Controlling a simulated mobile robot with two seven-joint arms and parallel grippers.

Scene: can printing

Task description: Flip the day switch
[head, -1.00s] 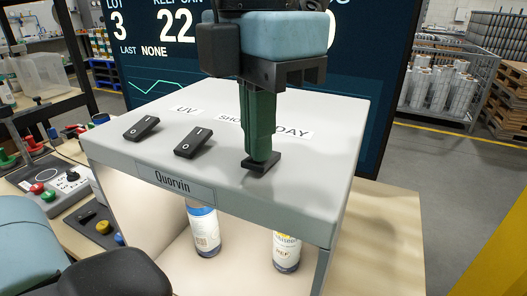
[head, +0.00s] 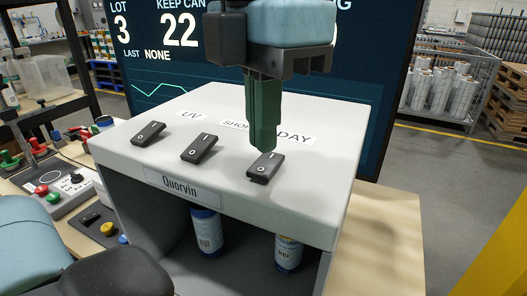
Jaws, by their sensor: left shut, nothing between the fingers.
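The day switch (head: 263,169) is a black rocker marked I at its far end and O at its near end. It sits on the white top of the Quorvin box (head: 190,140), in front of the DAY label (head: 296,138). My left gripper (head: 263,148) is shut and empty, its green fingers pointing down at the switch's far end. I cannot tell whether the tips touch it. The middle switch (head: 199,148) and the UV switch (head: 148,133) stand to the left. The box's inside is dark. My right gripper is not in view.
Two cans stand in the box, one at left (head: 207,232) and one at right (head: 288,252). A large screen (head: 350,75) rises behind the box. A control panel with coloured buttons (head: 65,190) lies at left. Bare table (head: 385,240) shows at right.

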